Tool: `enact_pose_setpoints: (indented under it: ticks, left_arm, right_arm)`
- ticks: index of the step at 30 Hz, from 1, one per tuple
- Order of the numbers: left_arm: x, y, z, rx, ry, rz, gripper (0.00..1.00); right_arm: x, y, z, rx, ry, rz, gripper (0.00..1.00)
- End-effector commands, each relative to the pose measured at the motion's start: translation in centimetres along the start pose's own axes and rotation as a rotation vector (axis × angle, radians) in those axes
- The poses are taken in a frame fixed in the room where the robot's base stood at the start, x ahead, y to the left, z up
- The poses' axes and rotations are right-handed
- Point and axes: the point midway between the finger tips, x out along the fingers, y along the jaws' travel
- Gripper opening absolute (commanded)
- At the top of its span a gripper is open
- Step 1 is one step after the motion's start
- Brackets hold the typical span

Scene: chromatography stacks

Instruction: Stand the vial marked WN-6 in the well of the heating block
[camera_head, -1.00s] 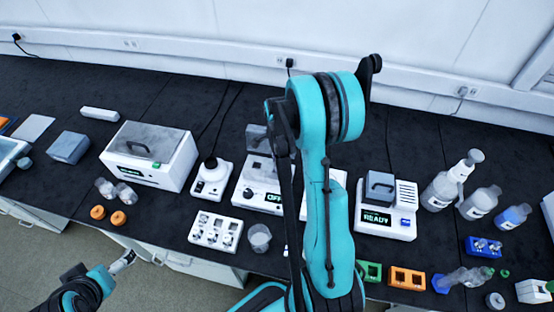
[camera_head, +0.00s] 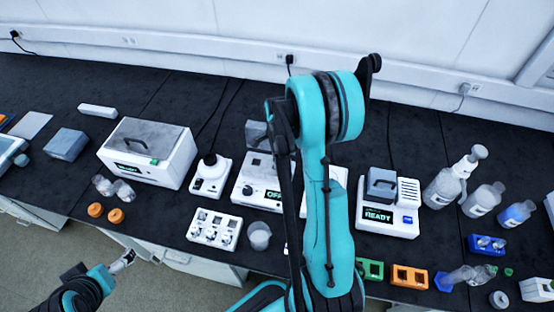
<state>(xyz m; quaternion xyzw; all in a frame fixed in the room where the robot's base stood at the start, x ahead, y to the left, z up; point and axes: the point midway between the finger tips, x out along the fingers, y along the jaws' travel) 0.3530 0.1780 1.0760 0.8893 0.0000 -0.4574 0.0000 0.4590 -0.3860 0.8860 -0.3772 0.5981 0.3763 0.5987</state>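A white rack (camera_head: 214,229) near the bench's front edge holds several small vials; their markings are too small to read, so I cannot tell which is WN-6. A white device with a knob and an "OFF" display (camera_head: 258,185) has a grey block on top, partly hidden by my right arm. Another white device showing "READY" (camera_head: 388,205) carries a grey block or lid. I cannot tell for sure which is the heating block. My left gripper (camera_head: 124,261) is low at the left, in front of the bench; its fingers are too small to judge. My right gripper is not visible.
My raised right arm blocks the middle. A white lidded box (camera_head: 148,152), a small knobbed device (camera_head: 210,178), a clear cup (camera_head: 259,236), orange caps (camera_head: 105,213), bottles (camera_head: 482,201) and coloured racks (camera_head: 408,277) crowd the black bench. Clear bench lies behind the devices.

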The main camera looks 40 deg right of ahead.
Motion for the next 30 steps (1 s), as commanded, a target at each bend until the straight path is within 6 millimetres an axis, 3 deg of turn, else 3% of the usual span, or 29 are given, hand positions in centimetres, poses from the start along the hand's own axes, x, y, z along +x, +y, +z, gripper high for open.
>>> enact_pose_setpoints:
  ticks: [13,14,16,22,23,24,25,30]
  left_arm:
    - [0.59,0.0,0.43,0.0,0.0,0.0,1.0]
    - [0.59,0.0,0.43,0.0,0.0,0.0,1.0]
    - [0.59,0.0,0.42,0.0,0.0,0.0,1.0]
    - [0.59,0.0,0.43,0.0,0.0,0.0,1.0]
    - [0.6,0.0,0.43,0.0,0.0,0.0,1.0]
    - [0.6,0.0,0.43,0.0,0.0,0.0,1.0]
    - [0.6,0.0,0.43,0.0,0.0,0.0,1.0]
    - [0.6,0.0,0.43,0.0,0.0,0.0,1.0]
  right_arm:
    - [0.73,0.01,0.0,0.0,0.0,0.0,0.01]
    - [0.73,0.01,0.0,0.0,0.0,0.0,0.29]
    - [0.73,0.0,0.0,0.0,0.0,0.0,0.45]
    - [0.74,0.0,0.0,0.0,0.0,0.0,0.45]
    - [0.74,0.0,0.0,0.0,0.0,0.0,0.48]
    - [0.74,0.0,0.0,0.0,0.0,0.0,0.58]
    - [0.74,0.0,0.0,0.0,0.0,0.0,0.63]
    - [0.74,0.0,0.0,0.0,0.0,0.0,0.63]
